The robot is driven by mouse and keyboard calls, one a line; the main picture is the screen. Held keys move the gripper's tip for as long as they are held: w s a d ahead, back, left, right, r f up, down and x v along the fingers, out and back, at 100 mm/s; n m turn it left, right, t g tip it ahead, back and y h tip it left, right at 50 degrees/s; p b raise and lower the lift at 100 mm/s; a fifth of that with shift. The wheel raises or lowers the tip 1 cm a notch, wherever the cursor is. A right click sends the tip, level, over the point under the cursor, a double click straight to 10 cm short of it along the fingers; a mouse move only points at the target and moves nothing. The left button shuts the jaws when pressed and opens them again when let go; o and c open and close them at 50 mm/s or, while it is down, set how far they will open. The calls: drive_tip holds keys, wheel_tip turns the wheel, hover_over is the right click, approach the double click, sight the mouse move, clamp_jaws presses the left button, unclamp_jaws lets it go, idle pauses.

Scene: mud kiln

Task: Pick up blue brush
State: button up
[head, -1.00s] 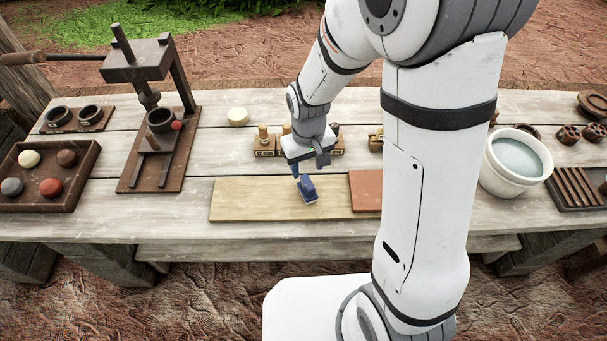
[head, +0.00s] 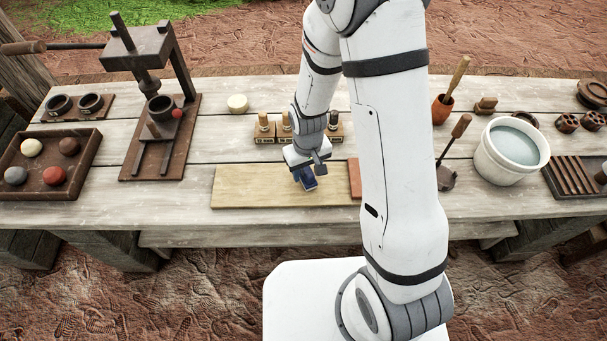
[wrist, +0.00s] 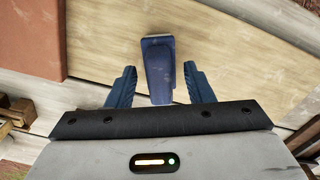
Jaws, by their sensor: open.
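The blue brush (head: 307,183) lies on the pale wooden board at the middle front of the table. In the wrist view the brush (wrist: 159,72) sits between the two blue fingers, its near end reaching down between them and its wider far end beyond the tips. My gripper (wrist: 158,82) is open, with a gap on each side of the brush. In the head view my gripper (head: 301,172) points down right at the brush and partly hides it. I cannot tell the exact height of the fingers above the board.
The pale board (head: 245,187) lies under the brush. A reddish-brown slab (head: 355,178) adjoins it at right. Small stoppered bottles (head: 264,124) stand in a rack behind the gripper. A press (head: 160,120) and a tray of balls (head: 85,180) are at left. A white bucket (head: 490,160) stands at right.

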clamp_jaws()
idle(0.3)
